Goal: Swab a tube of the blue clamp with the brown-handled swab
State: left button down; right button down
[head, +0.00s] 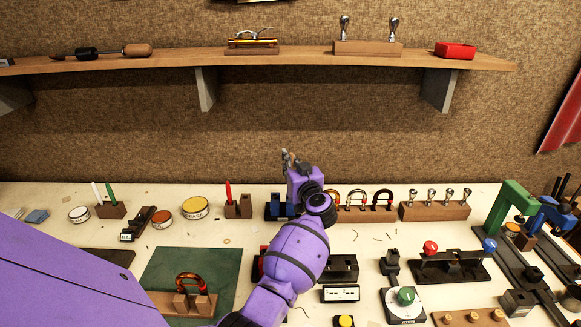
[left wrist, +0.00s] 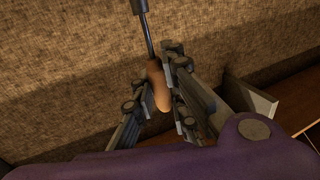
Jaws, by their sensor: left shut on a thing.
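My left gripper (head: 290,160) is raised above the back of the bench, near the wall. In the left wrist view its fingers (left wrist: 156,68) are shut on the brown-handled swab (left wrist: 159,90). In the head view the swab is hard to make out. The blue clamp (head: 549,216) stands at the right end of the bench, beside a green clamp (head: 516,198), far to the right of my gripper. Its tubes are hard to make out. My right gripper is not in view.
A wooden shelf (head: 300,61) on the wall holds several tools and blocks. Wooden racks (head: 435,211), tins (head: 195,207) and small fixtures line the bench (head: 207,245). A green mat (head: 160,268) lies in front. A wooden rack with horseshoe-shaped pieces (head: 357,213) stands right of my wrist.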

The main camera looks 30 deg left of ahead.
aim_at(291, 153)
pick_arm(q)
jog(key=shift+r, duration=0.25)
jog(key=shift+r, duration=2.25)
